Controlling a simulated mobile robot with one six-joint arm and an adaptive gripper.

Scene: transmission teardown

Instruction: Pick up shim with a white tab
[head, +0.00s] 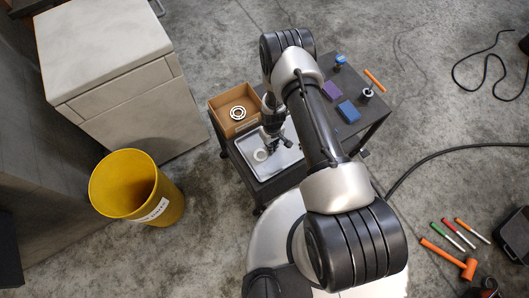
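A pale ring (260,155), which may be the shim, lies in a silver tray (249,141) on a dark cart. A white tab cannot be made out at this size. My gripper (280,147) points down over the tray, just right of the ring. Its dark fingers are small and partly hidden by my arm, so how far they are apart is unclear. I see nothing held between them.
A cardboard box (220,101) with a metal bearing ring (238,113) stands behind the tray. Purple (332,90) and blue (348,111) blocks and small parts are on the cart's right. A yellow bin (170,205) and grey cabinet (105,50) stand left. Hand tools (452,256) lie on the floor.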

